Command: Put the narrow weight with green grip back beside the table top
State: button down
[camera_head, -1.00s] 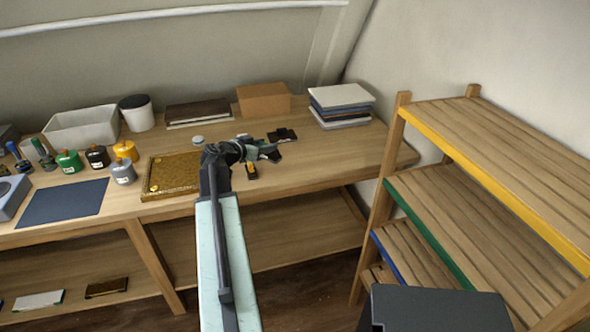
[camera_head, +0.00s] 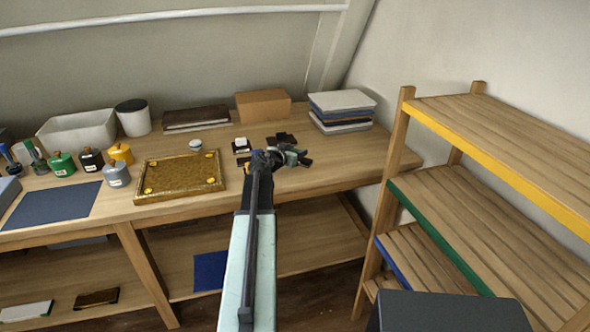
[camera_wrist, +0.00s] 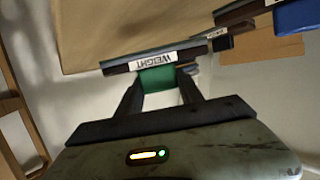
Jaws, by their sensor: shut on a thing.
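The narrow weight, a dark bar with a white "WEIGHT" label (camera_wrist: 157,62), shows in the wrist view. Its green grip (camera_wrist: 158,80) is between the two fingers of my gripper (camera_wrist: 159,86), which is shut on it. In the head view my gripper (camera_head: 302,159) is over the right part of the workbench, and the weight is too small to make out there. The gilt table top (camera_head: 180,177), a gold-brown panel with yellow corner pieces, lies flat on the bench, left of my gripper and apart from it.
Small black pieces, one with a white top (camera_head: 241,146), lie near my gripper. A white-lidded jar (camera_head: 195,146) stands behind the panel. Colored bottles (camera_head: 62,164) and a blue mat (camera_head: 52,204) are left. A stack of boards (camera_head: 342,104) and shelves (camera_head: 480,180) are right.

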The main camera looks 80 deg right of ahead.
jog(key=shift+f+b, duration=1.95)
jog(key=shift+b, duration=0.05)
jog(key=c, duration=0.8)
grip_release()
jog(key=shift+r, duration=0.1)
jog(key=shift+o, duration=0.2)
jog(key=shift+r, duration=0.15)
jog(key=p+v, duration=0.4)
jog(key=v, duration=0.8)
jog(key=shift+r, duration=0.1)
jog(key=shift+w, duration=0.1)
